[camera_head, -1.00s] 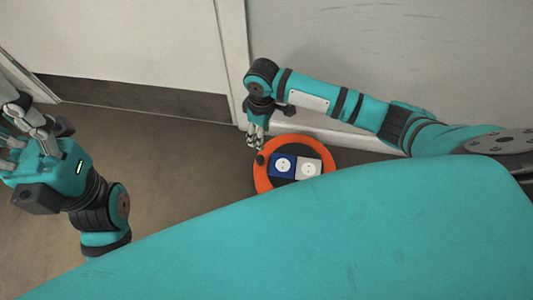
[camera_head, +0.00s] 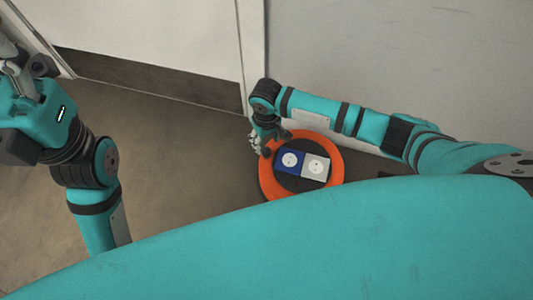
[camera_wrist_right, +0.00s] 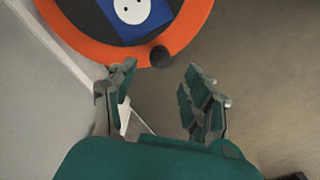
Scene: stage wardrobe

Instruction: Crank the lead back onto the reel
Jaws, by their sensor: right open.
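The reel (camera_head: 337,184) is an orange ring with a dark middle, a blue socket block and a white socket block. It stands low by the wall. Its small black crank knob (camera_wrist_right: 159,57) sits at the rim in the right wrist view. My right gripper (camera_head: 257,145) is at the reel's upper left edge in the head view. In the wrist view the right gripper (camera_wrist_right: 157,84) is open, with nothing between its fingers; the knob lies just beyond the fingertips. My left gripper (camera_head: 14,62) is at the left edge, partly cut off and far from the reel. I cannot make out a loose lead.
A pale wall (camera_head: 400,65) stands close behind the reel and my right arm. A white door-like panel (camera_head: 150,40) with a dark lower band is at upper left. The brown floor (camera_head: 180,160) left of the reel is clear.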

